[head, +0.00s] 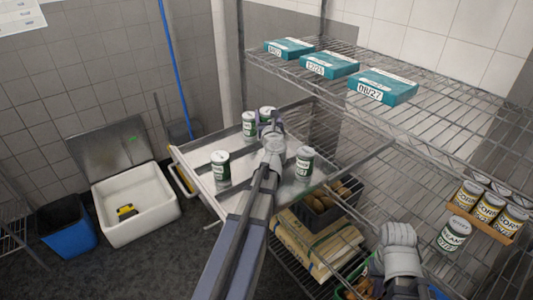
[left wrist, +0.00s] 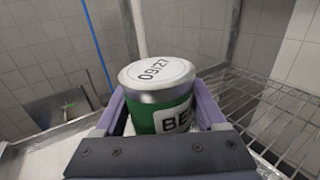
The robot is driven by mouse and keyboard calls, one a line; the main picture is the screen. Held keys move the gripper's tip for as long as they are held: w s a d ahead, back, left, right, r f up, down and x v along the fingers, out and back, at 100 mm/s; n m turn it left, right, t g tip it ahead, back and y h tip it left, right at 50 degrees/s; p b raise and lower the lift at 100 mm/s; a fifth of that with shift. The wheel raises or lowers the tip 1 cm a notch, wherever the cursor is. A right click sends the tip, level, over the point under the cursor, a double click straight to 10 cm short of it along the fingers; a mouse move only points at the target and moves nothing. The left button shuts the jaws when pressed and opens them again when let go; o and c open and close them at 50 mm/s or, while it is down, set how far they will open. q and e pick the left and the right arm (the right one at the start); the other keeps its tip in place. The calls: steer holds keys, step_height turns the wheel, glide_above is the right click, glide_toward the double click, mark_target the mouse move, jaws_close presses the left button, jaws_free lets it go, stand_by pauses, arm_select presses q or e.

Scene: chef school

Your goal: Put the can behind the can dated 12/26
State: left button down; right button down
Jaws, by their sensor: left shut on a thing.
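My left gripper (head: 267,121) is shut on a green-and-white can (head: 267,113) over the far part of a steel cart top. In the left wrist view this can (left wrist: 160,95) sits upright between purple fingers, its lid reading 09/27 and its label starting "BE". Three similar green cans stand on the cart: one beside the held can (head: 249,124), one nearer left (head: 220,166), one nearer right (head: 304,163). A green beans can (head: 455,234) stands on the wire shelf at right. I cannot read 12/26 on any can.
The steel cart top (head: 205,185) has bare space between its cans. Yellow-labelled corn cans (head: 488,207) sit in an orange tray on the wire rack. Teal dated boxes (head: 383,86) line the upper shelf. A white bin (head: 140,205) and blue bin (head: 67,226) stand left.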

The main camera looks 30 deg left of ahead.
arm_select(q)
steer(key=shift+s+r+n+g+y, duration=0.6)
steer(key=shift+n+g+y, duration=0.2)
steer(key=shift+y, duration=0.2)
steer(key=shift+s+n+g+y, duration=0.3)
steer(key=shift+s+g, duration=0.1)
step_height(320, 180, down, 10)
steer(key=b, duration=0.9)
steer(key=shift+f+b, duration=0.2)
steer(key=shift+b, duration=0.15)
steer(key=shift+r, duration=0.15)
steer(key=shift+c, duration=2)
jaws_free()
steer(key=shift+f, duration=0.2)
steer(key=o, duration=0.4)
